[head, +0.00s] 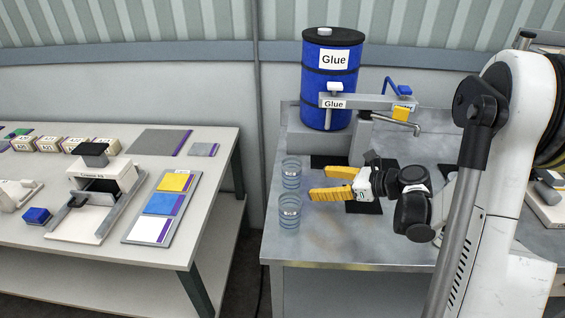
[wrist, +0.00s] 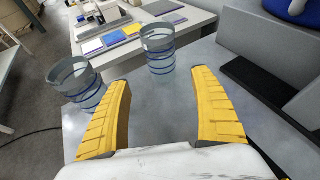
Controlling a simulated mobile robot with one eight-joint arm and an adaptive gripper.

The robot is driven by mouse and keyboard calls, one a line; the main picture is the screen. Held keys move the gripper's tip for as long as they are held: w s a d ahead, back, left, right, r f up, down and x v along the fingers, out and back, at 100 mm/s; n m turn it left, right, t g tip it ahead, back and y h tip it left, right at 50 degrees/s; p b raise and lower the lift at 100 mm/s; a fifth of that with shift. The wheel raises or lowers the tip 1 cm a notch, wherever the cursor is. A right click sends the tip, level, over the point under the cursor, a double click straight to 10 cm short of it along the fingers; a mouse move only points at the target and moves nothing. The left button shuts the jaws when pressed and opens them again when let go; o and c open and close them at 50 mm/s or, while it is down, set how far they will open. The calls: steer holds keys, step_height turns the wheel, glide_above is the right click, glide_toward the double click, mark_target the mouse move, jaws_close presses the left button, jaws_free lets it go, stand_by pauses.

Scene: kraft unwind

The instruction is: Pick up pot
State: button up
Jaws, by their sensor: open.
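Two clear, ribbed, cup-like pots with bluish bands stand on the metal table. The back pot (head: 291,173) and the front pot (head: 290,211) are near the table's left edge; the front one carries a small label. My gripper (head: 318,183) has yellow fingers, is open and empty, and points left at them from a short way off. In the wrist view, the back pot (wrist: 157,47) stands beyond the gap between my fingertips (wrist: 162,79). The front pot (wrist: 77,82) is left of my left finger. Neither pot is touched.
A blue glue drum (head: 330,80) with a tap and spout stands behind on the metal table (head: 350,245). Dark mats (head: 330,161) lie near my gripper. A separate white table (head: 215,150) at left, past a gap, holds a stamp device and coloured pads.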

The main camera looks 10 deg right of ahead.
mark_target(299, 179)
steer(key=shift+w+d+f+m, duration=0.1)
steer(key=shift+w+f+m, duration=0.05)
steer(key=shift+w+m, duration=0.2)
steer(key=b+x, duration=0.1)
steer(key=x, duration=0.3)
steer(key=shift+w+a+f, duration=0.15)
steer(key=shift+w+a, duration=0.05)
steer(key=shift+a, duration=0.05)
steer(key=b+x, duration=0.1)
steer(key=x, duration=0.3)
steer(key=b+x, duration=0.1)
steer(key=shift+w+a+r+b, duration=0.25)
steer(key=shift+w+a+b, duration=0.1)
steer(key=shift+a, duration=0.1)
steer(key=shift+c, duration=0.6)
steer(key=c, duration=1.2)
